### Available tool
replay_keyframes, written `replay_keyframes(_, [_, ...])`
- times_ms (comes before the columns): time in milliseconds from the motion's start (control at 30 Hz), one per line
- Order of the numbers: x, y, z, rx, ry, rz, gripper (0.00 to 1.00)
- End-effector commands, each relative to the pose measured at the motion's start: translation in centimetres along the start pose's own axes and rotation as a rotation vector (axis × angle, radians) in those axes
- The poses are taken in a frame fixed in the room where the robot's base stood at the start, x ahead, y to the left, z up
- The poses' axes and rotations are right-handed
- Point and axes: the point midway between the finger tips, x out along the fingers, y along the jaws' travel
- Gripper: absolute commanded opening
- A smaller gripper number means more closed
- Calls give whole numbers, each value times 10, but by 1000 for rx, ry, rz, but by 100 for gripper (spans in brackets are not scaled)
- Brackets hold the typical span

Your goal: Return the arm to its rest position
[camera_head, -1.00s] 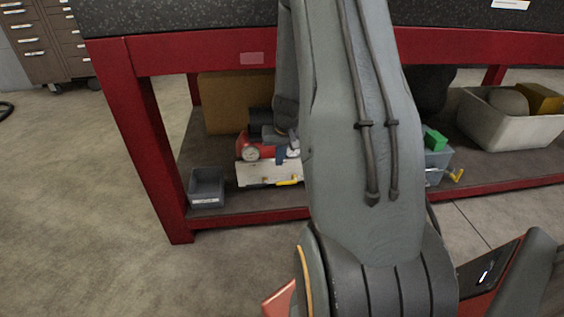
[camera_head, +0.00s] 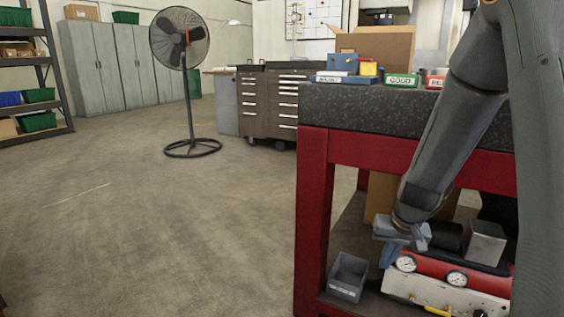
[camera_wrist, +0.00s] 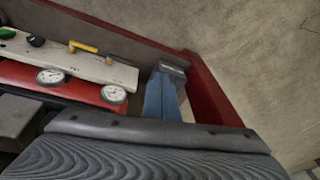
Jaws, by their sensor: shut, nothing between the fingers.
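My arm comes in from the right side of the head view and reaches down in front of the red-framed workbench (camera_head: 312,215). My gripper (camera_head: 388,256) hangs below the tabletop, at the level of the lower shelf, beside a red unit with round gauges (camera_head: 435,271). In the wrist view the blue fingers (camera_wrist: 162,92) are together with nothing seen between them. They point toward a small grey bin (camera_wrist: 172,68). I cannot tell whether the gripper touches the unit or the shelf.
The grey bin also shows in the head view (camera_head: 347,278), at the shelf's left end. A cardboard box (camera_head: 375,45) and labelled bins (camera_head: 402,80) stand on the dark tabletop. A pedestal fan (camera_head: 188,90) and a brown drawer cabinet (camera_head: 270,105) stand behind. The floor at left is clear.

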Motion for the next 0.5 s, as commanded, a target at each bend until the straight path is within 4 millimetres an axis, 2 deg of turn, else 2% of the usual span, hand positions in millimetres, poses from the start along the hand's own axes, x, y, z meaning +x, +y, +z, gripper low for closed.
replay_keyframes(33, [-12, -35, 12, -59, -12, -17, 0])
replay_keyframes(200, [-45, -122, 65, -221, -68, -60, 0])
replay_keyframes(267, [-58, -147, 88, -277, -87, -72, 0])
replay_keyframes(400, [-86, -195, 145, -412, -132, -93, 0])
replay_keyframes(500, [-105, -218, 188, -505, -163, -102, 0])
